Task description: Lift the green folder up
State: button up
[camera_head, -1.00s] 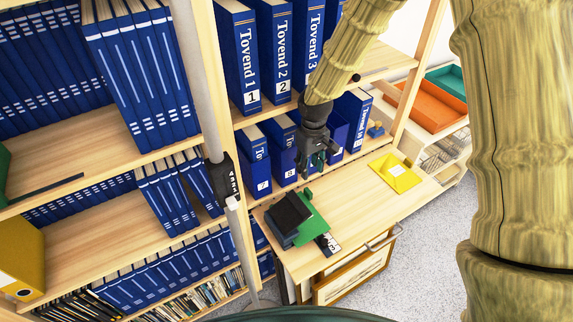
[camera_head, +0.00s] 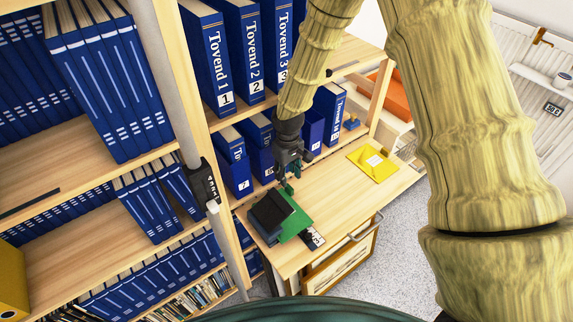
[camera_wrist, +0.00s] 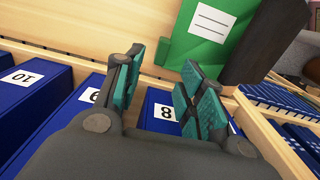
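The green folder (camera_head: 297,225) lies on the wooden desk, partly covered by a dark box-like object (camera_head: 270,215). In the wrist view the green folder (camera_wrist: 212,22) shows a white lined label, with the dark object (camera_wrist: 256,48) beside it at the right. My gripper (camera_head: 286,188) is above the back of the desk, near the folder and apart from it. In the wrist view my gripper (camera_wrist: 158,88) has its teal fingers spread with nothing between them. The folder's far end is outside the wrist view.
A yellow folder (camera_head: 373,163) lies on the desk at the right. Blue binders (camera_head: 235,160) stand behind the desk, close to my gripper, with more on the shelf above. A grey post (camera_head: 182,85) rises at the left. The desk between the folders is clear.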

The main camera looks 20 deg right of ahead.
aim_at(288, 185)
jog(key=shift+f+p, duration=0.7)
jog(key=shift+f, duration=2.1)
grip_shut()
